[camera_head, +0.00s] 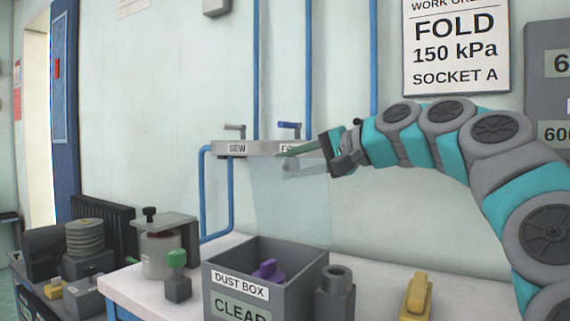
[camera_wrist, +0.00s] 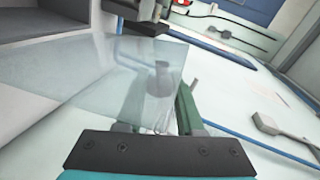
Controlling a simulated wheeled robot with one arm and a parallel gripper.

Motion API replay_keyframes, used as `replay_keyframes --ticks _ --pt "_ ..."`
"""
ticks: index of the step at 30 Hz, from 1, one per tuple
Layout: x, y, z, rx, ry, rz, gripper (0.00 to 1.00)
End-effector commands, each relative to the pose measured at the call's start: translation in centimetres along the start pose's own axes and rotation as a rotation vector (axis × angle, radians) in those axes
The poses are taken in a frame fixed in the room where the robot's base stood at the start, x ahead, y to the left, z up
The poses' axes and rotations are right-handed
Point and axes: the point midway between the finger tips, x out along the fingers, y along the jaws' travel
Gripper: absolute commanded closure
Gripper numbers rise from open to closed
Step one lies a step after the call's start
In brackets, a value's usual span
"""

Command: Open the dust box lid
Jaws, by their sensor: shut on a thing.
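The dust box (camera_head: 297,287) is a dark grey box labelled "DUST BOX" on the white bench, with its top uncovered. A purple knobbed thing (camera_head: 267,271) shows inside. Its clear lid (camera_head: 290,210) stands about upright above the box's back edge. The lid also shows as a see-through sheet in the wrist view (camera_wrist: 95,75). My gripper (camera_head: 303,158) is at the lid's upper edge, shut on the lid's pale handle. In the wrist view the fingers (camera_wrist: 158,105) flank a greyish knob, blurred through the sheet; the exact contact is hard to see.
A wall manifold (camera_head: 262,149) with "SEW" and a second, partly covered label is right behind my gripper. A grey cylinder block (camera_head: 336,292) and a yellow-handled tool (camera_head: 416,296) stand right of the box. A green-knobbed block (camera_head: 177,278) and a clamped pot (camera_head: 160,250) are left.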

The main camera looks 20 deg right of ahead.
Motion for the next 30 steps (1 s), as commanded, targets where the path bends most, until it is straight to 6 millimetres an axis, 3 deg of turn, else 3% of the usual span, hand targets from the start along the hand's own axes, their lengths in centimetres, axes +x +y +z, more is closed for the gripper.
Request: replay_keyframes --ticks 15,16,24,30 --pt "-0.03 0.09 -0.26 0.021 -0.005 0.000 1.00" --pt "-0.03 0.09 -0.26 0.021 -0.005 0.000 0.63" --pt "-0.03 0.09 -0.26 0.020 -0.005 0.000 0.34" --pt "-0.03 0.10 -0.27 0.020 -0.005 0.000 0.34"
